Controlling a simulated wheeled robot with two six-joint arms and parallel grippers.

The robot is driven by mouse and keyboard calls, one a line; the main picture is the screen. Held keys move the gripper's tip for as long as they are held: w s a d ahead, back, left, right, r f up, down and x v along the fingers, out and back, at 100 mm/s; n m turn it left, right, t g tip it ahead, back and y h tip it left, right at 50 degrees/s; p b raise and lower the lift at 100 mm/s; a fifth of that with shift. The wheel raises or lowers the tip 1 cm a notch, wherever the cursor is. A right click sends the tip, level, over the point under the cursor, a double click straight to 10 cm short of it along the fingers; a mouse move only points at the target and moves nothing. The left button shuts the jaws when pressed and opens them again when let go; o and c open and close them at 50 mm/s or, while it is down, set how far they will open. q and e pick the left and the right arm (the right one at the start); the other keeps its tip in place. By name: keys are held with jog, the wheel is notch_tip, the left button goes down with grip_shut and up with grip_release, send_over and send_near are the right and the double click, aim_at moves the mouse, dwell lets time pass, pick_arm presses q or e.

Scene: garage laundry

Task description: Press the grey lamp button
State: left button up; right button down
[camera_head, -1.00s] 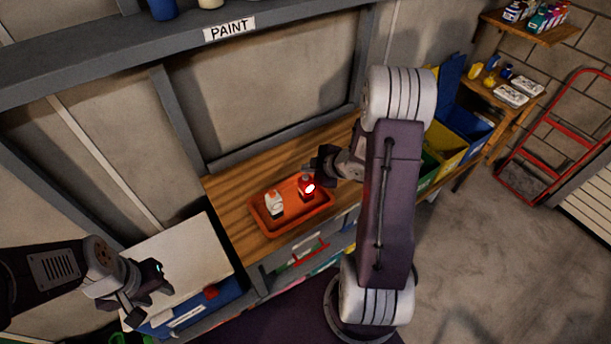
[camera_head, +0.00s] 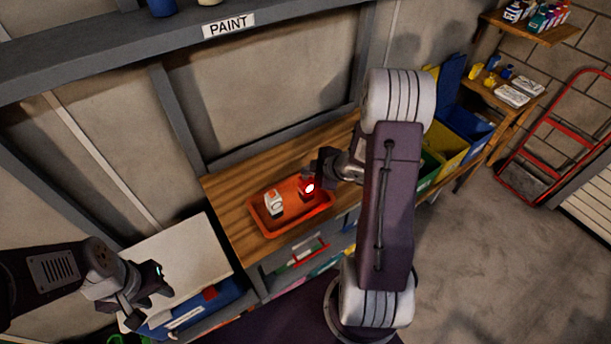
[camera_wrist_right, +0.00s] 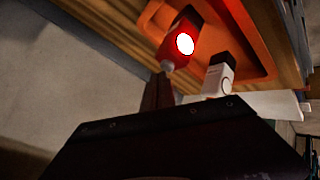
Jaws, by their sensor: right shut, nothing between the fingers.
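A red lamp (camera_head: 306,187) with a bright lit lens stands in the orange tray on the wooden bench. In the right wrist view the red lamp (camera_wrist_right: 181,44) shows a small grey button (camera_wrist_right: 167,66) at its end. My right gripper (camera_head: 316,170) is shut and empty, right by the lamp's top. In the right wrist view its dark fingertips (camera_wrist_right: 160,88) are close to the grey button; I cannot tell whether they touch. My left gripper (camera_head: 148,292) hangs over the white-topped surface at lower left, away from the lamp; its jaw opening is unclear.
A white bottle-like object (camera_head: 274,204) stands left of the lamp in the orange tray (camera_head: 270,233); its dark cap shows in the right wrist view. The wooden bench (camera_head: 232,190) is clear left of the tray. Coloured bins (camera_head: 452,143) stand to the right.

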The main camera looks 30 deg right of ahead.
aim_at(308, 178)
jog(key=shift+f, duration=0.2)
jog(key=shift+r+p, duration=0.75)
jog(key=shift+r, duration=0.2)
jog(key=shift+r, duration=0.1)
notch_tip(308, 178, up, 6)
jog(key=p, duration=0.5)
jog(key=shift+p, duration=0.4)
